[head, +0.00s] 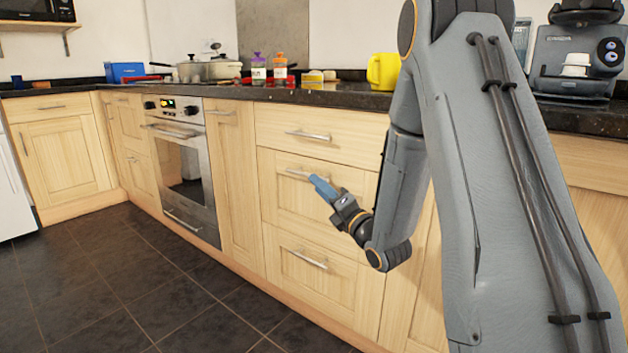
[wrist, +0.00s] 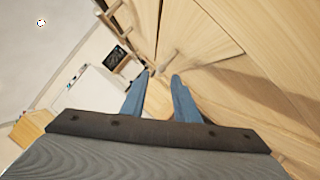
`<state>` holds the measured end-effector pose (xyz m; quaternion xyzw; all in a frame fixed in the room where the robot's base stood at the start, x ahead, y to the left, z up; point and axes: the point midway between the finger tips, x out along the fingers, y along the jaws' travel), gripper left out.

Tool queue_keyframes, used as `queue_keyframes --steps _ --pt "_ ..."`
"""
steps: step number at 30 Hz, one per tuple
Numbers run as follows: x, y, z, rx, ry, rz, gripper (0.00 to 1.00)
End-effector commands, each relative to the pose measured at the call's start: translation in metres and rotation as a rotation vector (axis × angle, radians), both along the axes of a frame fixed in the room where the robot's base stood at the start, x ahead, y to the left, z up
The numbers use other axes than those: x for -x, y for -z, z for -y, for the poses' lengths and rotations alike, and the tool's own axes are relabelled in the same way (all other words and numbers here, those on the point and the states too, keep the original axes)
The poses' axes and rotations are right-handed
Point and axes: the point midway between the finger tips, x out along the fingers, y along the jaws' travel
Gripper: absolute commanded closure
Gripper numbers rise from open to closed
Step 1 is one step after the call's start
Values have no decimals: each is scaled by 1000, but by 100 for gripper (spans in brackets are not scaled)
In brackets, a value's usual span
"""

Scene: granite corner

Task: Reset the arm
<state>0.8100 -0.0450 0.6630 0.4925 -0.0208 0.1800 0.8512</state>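My gripper (head: 322,188) is in front of the wooden drawers, to the right of the oven, held in the air below the counter. The arm is bent, with the forearm hanging down and the wrist pointing left in the head view. In the wrist view, the two blue fingers of my gripper (wrist: 160,88) stand apart with nothing between them. The wrist view is tilted and looks along the cabinet fronts.
The drawer unit (head: 318,205) with metal handles is close behind my gripper. The oven (head: 183,165) is further left. A dark counter (head: 340,98) above carries a yellow mug (head: 384,71), a pot (head: 190,72) and a coffee machine (head: 578,60). The tiled floor (head: 110,285) at left is clear.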

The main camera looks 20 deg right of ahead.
Motion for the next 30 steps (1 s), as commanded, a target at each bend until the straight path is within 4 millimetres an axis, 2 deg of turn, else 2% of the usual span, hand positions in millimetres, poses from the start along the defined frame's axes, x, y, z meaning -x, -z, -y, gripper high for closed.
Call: queue_keyframes --steps 17,20,25,28,30 --pt "3 0 -3 -10 -4 -16 72" --pt "-1 1 -17 -50 -14 -82 72" --pt "-3 7 -67 -220 -15 -338 72" --pt "7 14 -98 -356 14 -519 72" --pt "21 21 -118 -455 48 -645 72"
